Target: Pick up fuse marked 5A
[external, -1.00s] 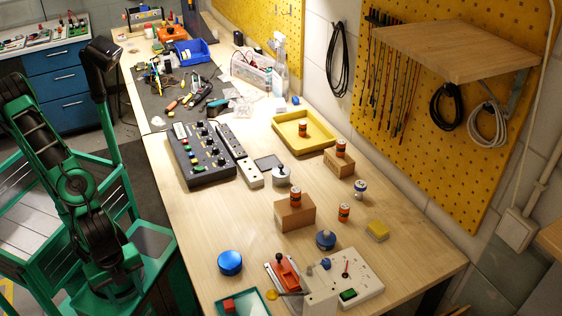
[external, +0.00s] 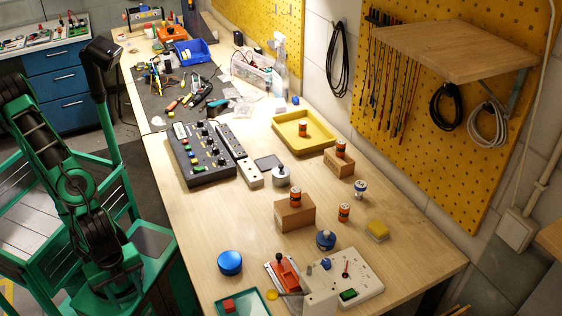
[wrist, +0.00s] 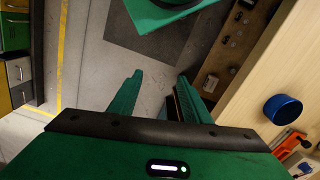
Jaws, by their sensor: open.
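Several orange fuse-like cylinders with dark tops stand upright in the external view. One is in the yellow tray (external: 322,145), one (external: 340,147) on a small wooden block, one (external: 296,196) on a larger wooden block, and one (external: 344,212) on the bare bench top. A white-and-blue cylinder (external: 360,188) stands to the right. Their markings are too small to read. My gripper (wrist: 160,76) is open and empty in the wrist view, over the floor beside the bench, with no fuse between its fingers. I cannot make out its fingers in the external view.
A blue round knob (external: 230,263) sits near the front bench edge. A white panel (external: 358,276) and blue-topped round object (external: 325,240) stand near the fuses. A black control box (external: 199,160) is at left.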

